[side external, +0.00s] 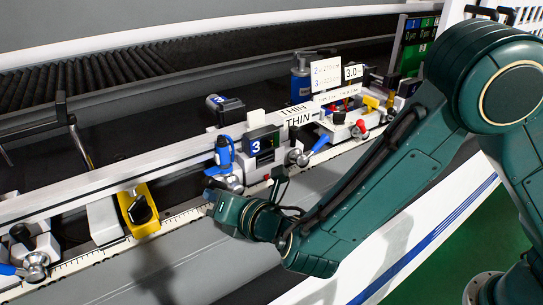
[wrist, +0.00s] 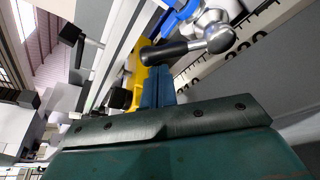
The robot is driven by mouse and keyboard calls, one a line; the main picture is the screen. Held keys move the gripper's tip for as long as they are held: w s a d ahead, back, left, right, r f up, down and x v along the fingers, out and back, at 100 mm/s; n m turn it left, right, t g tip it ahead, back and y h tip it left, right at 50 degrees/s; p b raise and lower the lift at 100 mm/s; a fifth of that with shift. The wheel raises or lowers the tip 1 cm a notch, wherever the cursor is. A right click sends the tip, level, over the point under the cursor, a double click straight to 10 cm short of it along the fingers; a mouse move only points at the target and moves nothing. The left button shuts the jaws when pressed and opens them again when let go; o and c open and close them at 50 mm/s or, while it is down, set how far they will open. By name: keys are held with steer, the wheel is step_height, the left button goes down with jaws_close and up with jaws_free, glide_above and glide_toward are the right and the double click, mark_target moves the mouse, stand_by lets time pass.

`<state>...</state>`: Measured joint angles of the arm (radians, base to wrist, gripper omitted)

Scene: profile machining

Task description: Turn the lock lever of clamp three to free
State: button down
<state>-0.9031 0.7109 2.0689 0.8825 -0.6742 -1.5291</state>
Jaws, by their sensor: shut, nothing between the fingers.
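Clamp three (side external: 224,152) has a blue part marked 3 and stands on the rail in the middle of the side view, with shiny metal at its foot. In the wrist view, a lever (wrist: 168,52) with a black handle and a silver ball end lies at the top, below a blue part (wrist: 178,16) of the clamp. My gripper (side external: 211,194) is just below the clamp in the side view, its fingertips partly hidden. In the wrist view its blue fingers (wrist: 158,88) are shut and empty, close to the black handle. I cannot tell whether they touch it.
A yellow clamp (side external: 140,210) stands left along the rail; yellow also shows behind my fingers in the wrist view (wrist: 137,72). A dark display box (side external: 262,145) sits right of clamp three. A ruler scale (side external: 180,220) runs along the front edge. Open grey surface lies in front.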

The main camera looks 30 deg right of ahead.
steer(key=shift+w+a+f, duration=0.1)
steer(key=shift+w, duration=0.2)
steer(key=shift+d+r+m+y, duration=0.3)
steer(key=shift+r+m, duration=0.1)
steer(key=shift+m, duration=0.1)
stand_by(0.5)
steer(key=shift+d+r+m, duration=0.3)
steer(key=shift+m, duration=0.2)
steer(key=d+m, duration=0.1)
steer(key=d+r+m+t+y, duration=0.1)
steer(key=m, duration=0.1)
steer(key=shift+r, duration=0.25)
steer(key=shift+d+r, duration=0.3)
steer(key=shift+d, duration=1.55)
steer(key=shift+d+f, duration=0.15)
steer(key=shift+d, duration=0.9)
steer(key=shift+d+f, duration=0.1)
steer(key=shift+d, duration=0.1)
steer(key=shift+s+d+f, duration=0.1)
steer(key=shift+f, duration=0.1)
